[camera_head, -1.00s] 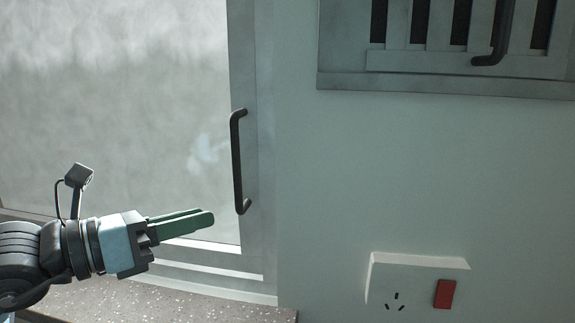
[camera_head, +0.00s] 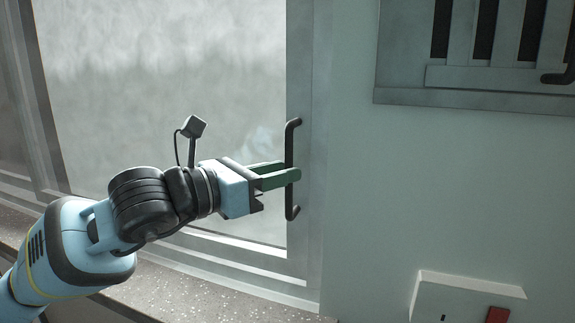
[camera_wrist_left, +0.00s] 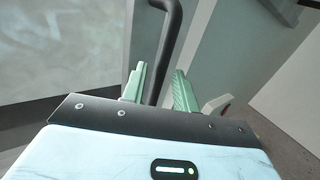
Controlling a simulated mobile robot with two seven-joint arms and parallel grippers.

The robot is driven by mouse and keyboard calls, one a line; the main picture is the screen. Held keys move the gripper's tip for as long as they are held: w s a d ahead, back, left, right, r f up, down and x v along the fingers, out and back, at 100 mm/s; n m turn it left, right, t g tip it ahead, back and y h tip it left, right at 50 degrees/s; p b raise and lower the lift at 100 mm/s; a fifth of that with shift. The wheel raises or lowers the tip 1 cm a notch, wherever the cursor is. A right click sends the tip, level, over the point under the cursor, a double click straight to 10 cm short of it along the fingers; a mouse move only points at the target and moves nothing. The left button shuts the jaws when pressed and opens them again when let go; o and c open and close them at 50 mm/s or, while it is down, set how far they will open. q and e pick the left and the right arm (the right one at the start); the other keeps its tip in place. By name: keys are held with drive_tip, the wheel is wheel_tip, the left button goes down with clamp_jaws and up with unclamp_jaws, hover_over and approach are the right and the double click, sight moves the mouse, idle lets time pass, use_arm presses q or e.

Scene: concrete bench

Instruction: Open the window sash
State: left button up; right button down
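The window sash (camera_head: 160,85) is a frosted pane in a grey frame on the left of the head view. Its dark, upright bar handle (camera_head: 292,135) is on the sash's right-hand frame. My left gripper (camera_head: 290,170) has its green fingers at the handle's middle, partly covering it. In the left wrist view, the handle (camera_wrist_left: 168,45) runs down between the two fingertips (camera_wrist_left: 158,78), which stand apart. A gap shows between the handle and the right finger. My right gripper is not in view.
A louvred vent panel (camera_head: 460,97) with its own dark handle (camera_head: 556,78) is on the wall at upper right. A socket plate (camera_head: 450,300) with a red switch is at lower right. A speckled sill (camera_head: 185,292) runs below the window.

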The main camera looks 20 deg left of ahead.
use_arm(q)
drive_tip(key=shift+x, duration=1.2)
clamp_jaws()
